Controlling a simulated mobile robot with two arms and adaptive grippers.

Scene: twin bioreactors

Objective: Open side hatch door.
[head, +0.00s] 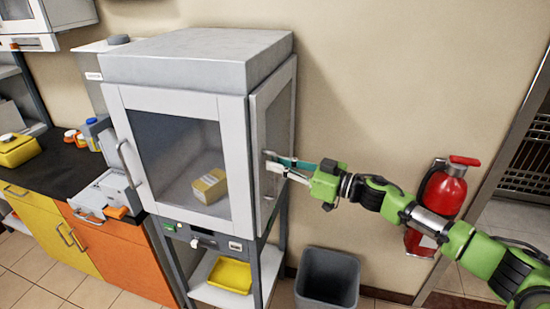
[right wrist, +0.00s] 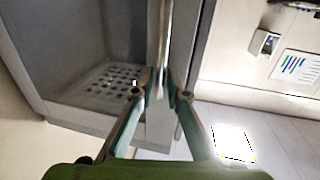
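The side hatch door (head: 286,110) is the framed glass panel on the right side of the grey cabinet (head: 190,60). It looks flush with the cabinet side in the head view. My right gripper (head: 270,164) reaches in from the right at this door. In the right wrist view, the upright bar handle (right wrist: 163,40) runs between the fingertips of my right gripper (right wrist: 161,76). The fingers close in on it from both sides and look shut on it. My left gripper is not in view.
A yellow box (head: 209,186) lies inside the cabinet, behind the front door (head: 150,100). A yellow tray (head: 230,275) sits on the shelf below. A grey bin (head: 328,278) stands on the floor at the right. A red fire extinguisher (head: 440,195) hangs on the wall beside my right arm.

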